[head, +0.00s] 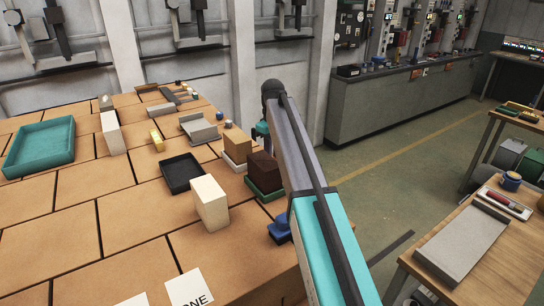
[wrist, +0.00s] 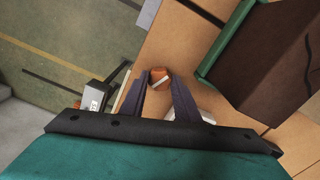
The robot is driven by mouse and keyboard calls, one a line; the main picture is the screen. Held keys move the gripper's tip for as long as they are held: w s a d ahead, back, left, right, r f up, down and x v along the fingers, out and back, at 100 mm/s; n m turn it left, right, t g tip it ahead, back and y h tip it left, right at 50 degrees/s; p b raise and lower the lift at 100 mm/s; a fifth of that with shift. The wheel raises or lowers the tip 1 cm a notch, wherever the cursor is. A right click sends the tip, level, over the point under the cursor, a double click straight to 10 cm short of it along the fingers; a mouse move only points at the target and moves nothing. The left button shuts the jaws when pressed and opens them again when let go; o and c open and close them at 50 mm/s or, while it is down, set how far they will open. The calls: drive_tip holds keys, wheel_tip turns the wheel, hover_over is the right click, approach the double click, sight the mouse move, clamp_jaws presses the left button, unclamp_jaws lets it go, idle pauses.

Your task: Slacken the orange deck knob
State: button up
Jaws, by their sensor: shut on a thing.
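The orange deck knob (wrist: 160,74) shows in the wrist view near the edge of the tan deck. It is round, with a pale bar or stripe slanting across its top. My gripper (wrist: 161,83) has one dark finger on each side of the knob and is shut on it. In the head view my own arm hides the knob and the gripper's fingertips.
A dark brown block (head: 264,167) in a green tray (head: 265,192) stands close to my arm; the block also fills the wrist view's upper right (wrist: 270,50). A cream block (head: 210,203) and black tray (head: 181,173) stand further left. Open floor (head: 400,180) lies right.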

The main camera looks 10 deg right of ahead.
drive_tip(key=shift+s+f+n, duration=0.1)
drive_tip(key=shift+s+n, duration=0.05)
drive_tip(key=shift+n, duration=2.15)
drive_tip(key=o, duration=1)
drive_tip(key=shift+o, duration=0.2)
drive_tip(key=shift+r, duration=0.25)
drive_tip(key=shift+r+b, duration=0.45)
drive_tip(key=shift+r, duration=0.45)
wheel_tip(320, 180, up, 12)
drive_tip(key=b, duration=0.3)
drive_tip(key=shift+f, duration=0.15)
